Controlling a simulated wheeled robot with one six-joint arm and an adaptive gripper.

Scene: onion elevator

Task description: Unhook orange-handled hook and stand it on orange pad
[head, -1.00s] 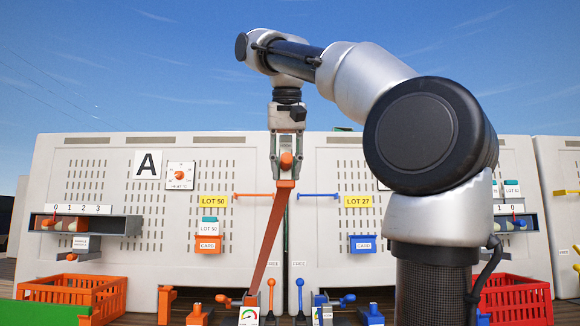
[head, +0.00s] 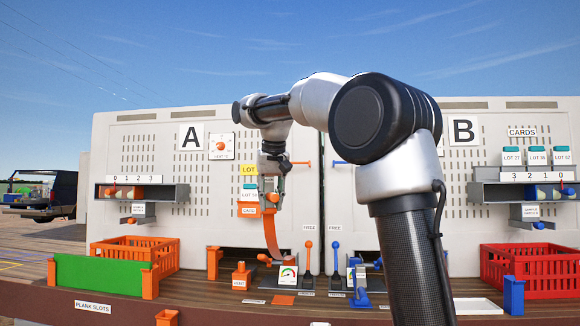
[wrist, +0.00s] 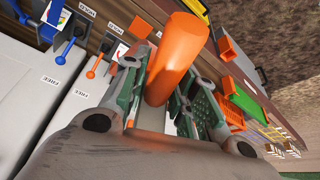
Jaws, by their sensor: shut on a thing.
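My gripper (head: 271,190) is shut on the orange handle of the hook (wrist: 175,55) in front of panel A. In the head view the hook's long orange shank (head: 271,236) hangs below the jaws. Its lower end is near the gauge (head: 288,275), and I cannot tell whether it touches anything there. In the wrist view the thick orange handle stands between the green-padded jaws. A flat orange square, which looks like the orange pad (head: 283,300), lies on the deck just below the gauge, apart from the hook.
An orange HEAT block (head: 241,277) and orange lever (head: 308,262) flank the gauge. A blue lever (head: 334,262) stands further right. An orange crate (head: 130,258) and green plank (head: 100,276) are at left, a red crate (head: 540,268) at right. The front deck near the pad has some free room.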

